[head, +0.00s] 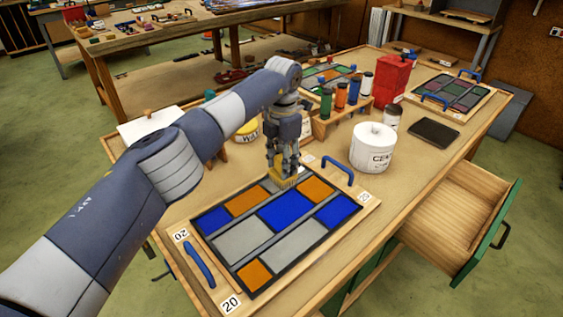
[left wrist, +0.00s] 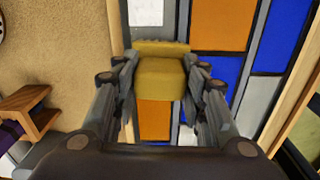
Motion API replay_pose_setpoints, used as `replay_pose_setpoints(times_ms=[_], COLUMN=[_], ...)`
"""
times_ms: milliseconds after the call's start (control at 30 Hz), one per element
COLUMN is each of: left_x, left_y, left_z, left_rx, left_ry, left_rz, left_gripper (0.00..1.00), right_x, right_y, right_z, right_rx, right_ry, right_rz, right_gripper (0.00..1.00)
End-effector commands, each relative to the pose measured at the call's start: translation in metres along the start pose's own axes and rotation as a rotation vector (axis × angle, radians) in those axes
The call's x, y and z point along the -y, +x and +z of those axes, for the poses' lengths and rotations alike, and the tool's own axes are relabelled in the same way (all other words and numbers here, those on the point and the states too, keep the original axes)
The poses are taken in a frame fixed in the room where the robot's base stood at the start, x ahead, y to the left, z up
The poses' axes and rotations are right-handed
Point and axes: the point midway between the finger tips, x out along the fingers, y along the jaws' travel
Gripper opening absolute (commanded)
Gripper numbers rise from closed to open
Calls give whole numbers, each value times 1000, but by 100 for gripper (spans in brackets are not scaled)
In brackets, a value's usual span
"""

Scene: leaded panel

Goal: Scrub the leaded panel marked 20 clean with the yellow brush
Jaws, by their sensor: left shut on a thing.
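The leaded panel marked 20 (head: 240,241) lies flat on a wooden board on the bench in the head view, with blue, orange and grey panes between dark lead lines. My left gripper (head: 283,172) is above the panel's far edge, pointing down. It is shut on the yellow brush (left wrist: 160,79), which fills the space between its fingers in the left wrist view. The brush (head: 285,183) is at the panel's far edge; I cannot tell whether its bristles touch the glass. Panes of the panel (left wrist: 219,25) show around the brush. My right gripper is in no view.
The board has blue handles (head: 199,265) at its ends. A white tub (head: 372,148), a rack of bottles (head: 341,112) and a red container (head: 391,80) stand behind the panel. Another panel (head: 452,92) lies at the far right. An open drawer (head: 463,215) juts out at the right.

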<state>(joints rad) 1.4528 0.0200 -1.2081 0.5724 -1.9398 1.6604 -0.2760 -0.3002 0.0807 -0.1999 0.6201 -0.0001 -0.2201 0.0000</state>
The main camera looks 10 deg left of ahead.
Motion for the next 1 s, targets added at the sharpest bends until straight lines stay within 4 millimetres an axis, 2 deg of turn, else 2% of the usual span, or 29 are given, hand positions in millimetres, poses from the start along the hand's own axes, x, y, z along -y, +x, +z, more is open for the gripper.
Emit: replay_pose_setpoints(times_ms=[167,800,1000], left_x=[-1,-1,-1], left_y=[-7,-59,-60], left_z=[0,0,0], left_rx=[0,0,-1], left_ry=[-1,-1,-1], left_rz=[1,1,0], left_gripper=[21,21,21], right_x=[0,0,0], right_y=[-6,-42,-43], right_z=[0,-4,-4], right_rx=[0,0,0], right_ry=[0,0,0], right_rz=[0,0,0], right_gripper=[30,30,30])
